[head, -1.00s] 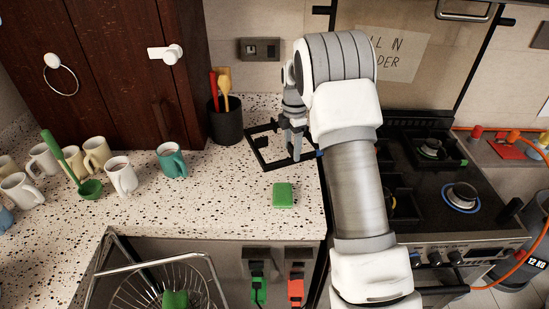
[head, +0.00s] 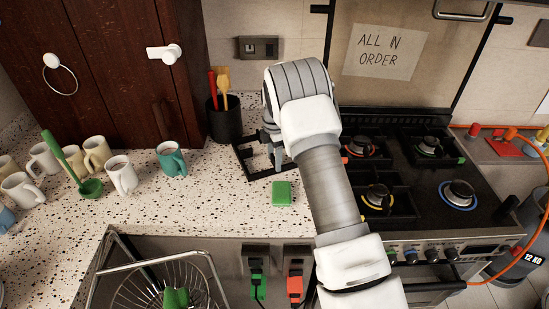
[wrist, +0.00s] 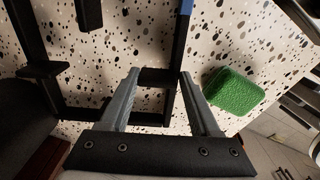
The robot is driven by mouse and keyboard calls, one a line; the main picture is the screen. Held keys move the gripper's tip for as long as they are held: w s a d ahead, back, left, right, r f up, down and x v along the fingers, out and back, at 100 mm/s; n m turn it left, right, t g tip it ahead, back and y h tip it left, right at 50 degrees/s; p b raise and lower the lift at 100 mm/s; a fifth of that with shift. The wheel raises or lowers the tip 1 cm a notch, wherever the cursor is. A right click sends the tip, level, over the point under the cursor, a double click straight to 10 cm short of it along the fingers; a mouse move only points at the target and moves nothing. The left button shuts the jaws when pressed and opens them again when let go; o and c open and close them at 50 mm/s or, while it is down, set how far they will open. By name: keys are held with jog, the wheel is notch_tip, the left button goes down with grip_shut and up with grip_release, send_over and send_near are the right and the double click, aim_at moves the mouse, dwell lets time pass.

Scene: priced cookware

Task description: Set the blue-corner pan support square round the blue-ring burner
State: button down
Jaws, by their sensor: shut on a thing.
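The black pan support (head: 242,164) is a square frame at the right of the speckled counter, partly hidden behind my arm. In the wrist view its bars (wrist: 180,45) fill the left and middle, with a blue corner at the top (wrist: 187,6). My gripper (head: 277,160) is at the frame. In the wrist view its fingers (wrist: 158,76) are on either side of a short black bar, shut on the support. I cannot tell whether the frame is clear of the counter. The blue-ring burner (head: 459,194) is at the front right of the hob, with no support round it.
Red (head: 360,147), green (head: 428,146) and yellow (head: 377,196) burners have black supports round them. A green sponge (head: 281,193) lies just in front of the frame. A dark utensil pot (head: 224,120) stands behind, and several mugs stand left.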

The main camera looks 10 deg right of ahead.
jog(key=shift+f, duration=0.25)
jog(key=shift+c, duration=0.6)
grip_release()
jog(key=shift+r, duration=0.1)
